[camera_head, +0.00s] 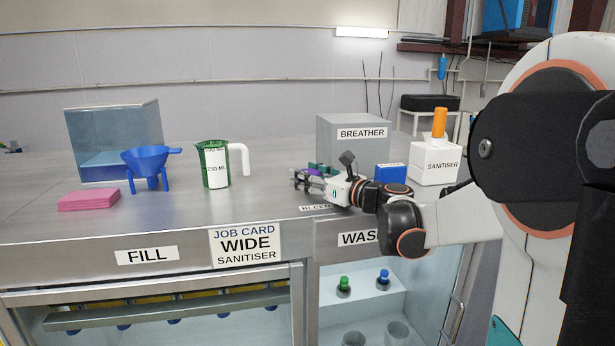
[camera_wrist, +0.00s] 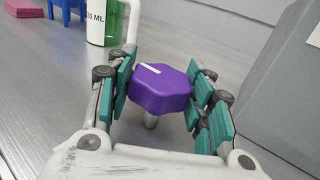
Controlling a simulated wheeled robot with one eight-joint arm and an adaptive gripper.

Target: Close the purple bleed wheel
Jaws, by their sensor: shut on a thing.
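The purple bleed wheel (camera_wrist: 160,90) is a lobed knob with a white mark on top, standing on a short pale stem above the steel counter in the wrist view. My gripper (camera_wrist: 160,82) has its teal-padded fingers on both sides of the wheel and is shut on it. In the head view my gripper (camera_head: 305,178) reaches in from the right, low over the counter near its front edge. Only a small bit of the purple wheel (camera_head: 315,172) shows there, between the fingers. A label on the counter edge below is partly hidden by my gripper.
A grey box labelled BREATHER (camera_head: 352,150) stands just behind my gripper. A green measuring jug (camera_head: 214,164), a blue funnel (camera_head: 147,160) and pink cloths (camera_head: 88,199) are to the left. A white SANITISER container (camera_head: 434,163) and a blue box (camera_head: 391,173) are to the right.

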